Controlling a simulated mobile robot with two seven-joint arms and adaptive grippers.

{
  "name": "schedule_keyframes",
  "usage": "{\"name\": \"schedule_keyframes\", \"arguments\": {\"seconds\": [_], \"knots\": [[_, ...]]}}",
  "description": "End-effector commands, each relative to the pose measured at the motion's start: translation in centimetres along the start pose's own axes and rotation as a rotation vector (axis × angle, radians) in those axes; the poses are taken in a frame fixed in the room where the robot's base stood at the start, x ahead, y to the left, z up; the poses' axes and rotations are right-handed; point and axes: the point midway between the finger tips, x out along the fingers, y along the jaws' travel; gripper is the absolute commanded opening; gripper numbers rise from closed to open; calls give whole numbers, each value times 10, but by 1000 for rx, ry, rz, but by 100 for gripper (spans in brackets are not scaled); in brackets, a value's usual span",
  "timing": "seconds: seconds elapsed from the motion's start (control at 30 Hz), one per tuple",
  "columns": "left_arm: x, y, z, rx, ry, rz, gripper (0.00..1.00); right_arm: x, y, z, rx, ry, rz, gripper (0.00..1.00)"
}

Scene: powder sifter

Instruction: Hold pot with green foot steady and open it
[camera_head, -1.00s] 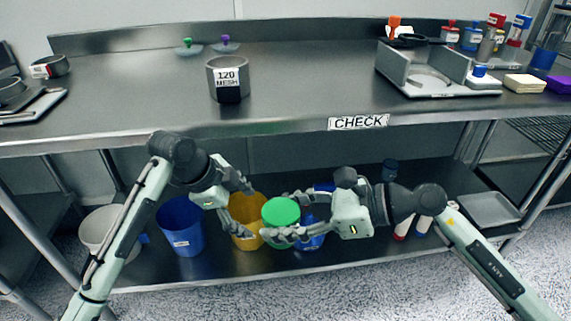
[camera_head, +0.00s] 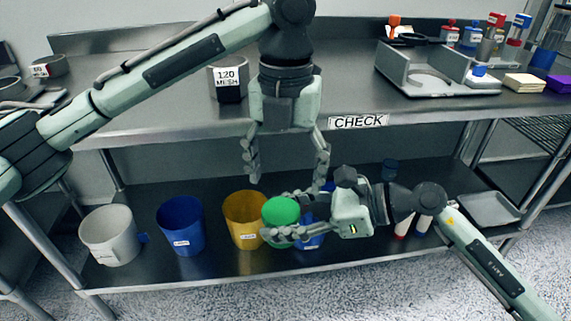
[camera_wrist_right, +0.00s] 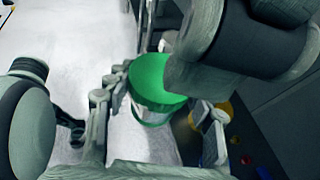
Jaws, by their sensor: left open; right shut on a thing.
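A pot with a bright green round part (camera_head: 281,210) is held in front of the lower shelf in the head view. In the right wrist view, the green part (camera_wrist_right: 155,80) faces me and a pale body shows below it. My right gripper (camera_head: 268,215) is shut on the pot, with fingers on either side. My left gripper (camera_head: 287,178) is open and empty, pointing down above the pot, apart from it. It hides part of the table edge.
On the lower shelf stand a white bucket (camera_head: 110,236), a blue bucket (camera_head: 181,226) and a yellow bucket (camera_head: 243,222). Another blue container (camera_head: 311,241) is partly behind the pot. The steel table (camera_head: 140,95) overhangs the shelf, with a cup marked 120 MESH (camera_head: 229,82).

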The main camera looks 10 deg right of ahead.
Motion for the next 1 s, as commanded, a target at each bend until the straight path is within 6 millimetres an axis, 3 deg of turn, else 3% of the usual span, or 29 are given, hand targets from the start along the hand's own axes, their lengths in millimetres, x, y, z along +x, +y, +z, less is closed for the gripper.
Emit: {"name": "schedule_keyframes", "arguments": {"seconds": [0.2, 0.4, 0.77, 1.0], "knots": [[37, 0, -1, -3, 4, -1, 74, 0, 0, 1, -1, -3, -1, 0], [59, 0, 0, -4, 2, -2, 74, 0, 0, 1, -1, -3, -1, 0], [65, 0, 0, -4, -1, -2, 74, 0, 0, 1, -1, -3, -1, 0], [65, -1, 0, -3, -1, -4, 46, 0, 0, 2, -1, -4, -1, 0]]}}
